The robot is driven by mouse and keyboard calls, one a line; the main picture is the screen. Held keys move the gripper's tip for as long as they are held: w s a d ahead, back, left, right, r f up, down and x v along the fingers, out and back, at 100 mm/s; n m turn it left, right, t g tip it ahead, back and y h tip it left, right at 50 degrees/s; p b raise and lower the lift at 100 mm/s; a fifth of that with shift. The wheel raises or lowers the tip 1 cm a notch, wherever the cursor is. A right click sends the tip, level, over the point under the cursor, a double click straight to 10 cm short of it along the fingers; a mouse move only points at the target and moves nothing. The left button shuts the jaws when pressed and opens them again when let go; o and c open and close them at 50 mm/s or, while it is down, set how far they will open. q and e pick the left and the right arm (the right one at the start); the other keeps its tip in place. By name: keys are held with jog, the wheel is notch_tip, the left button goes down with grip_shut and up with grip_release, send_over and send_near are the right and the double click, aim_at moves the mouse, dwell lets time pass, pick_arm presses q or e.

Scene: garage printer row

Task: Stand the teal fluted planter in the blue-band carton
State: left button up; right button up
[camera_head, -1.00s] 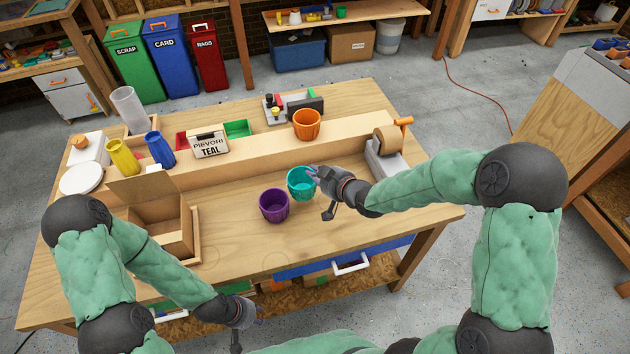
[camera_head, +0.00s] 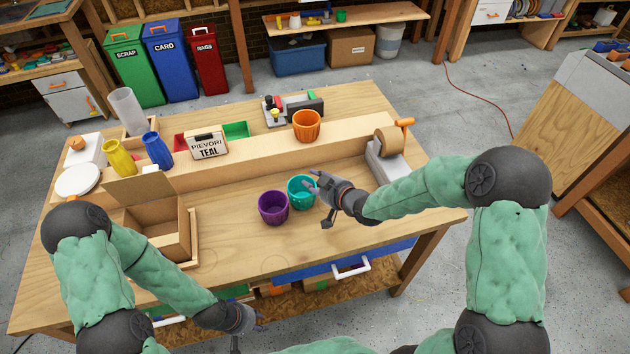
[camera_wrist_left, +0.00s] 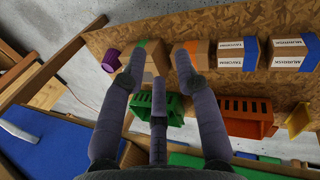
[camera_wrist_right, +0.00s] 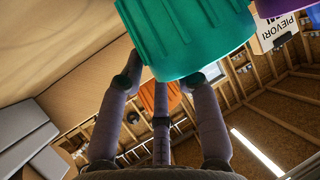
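The teal fluted planter (camera_head: 300,194) stands upright on the workbench, right of the purple planter (camera_head: 273,208). My right gripper (camera_head: 314,186) is at its right side. The planter fills the upper middle of the right wrist view (camera_wrist_right: 185,35), before spread fingers; I cannot tell whether they touch it. An open carton (camera_head: 165,238) with a raised flap stands on the left of the bench; no blue band shows on it. My left gripper (camera_head: 250,325) is open and empty by the front edge. Blue-banded cartons (camera_wrist_left: 253,53) show in the left wrist view on the lower shelf.
A raised wooden ledge holds an orange planter (camera_head: 306,126) and a sign reading PIEVORI TEAL (camera_head: 208,146). A tape dispenser (camera_head: 384,155) stands at right. Yellow (camera_head: 120,157) and blue vases (camera_head: 158,150) stand back left. Bench between carton and purple planter is clear.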

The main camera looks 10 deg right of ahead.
jog(key=shift+r, duration=0.15)
jog(key=p+v, duration=0.3)
jog(key=v, duration=0.9)
jog(key=shift+p, duration=0.35)
jog(key=shift+s+f, duration=0.1)
jog(key=shift+f, duration=0.1)
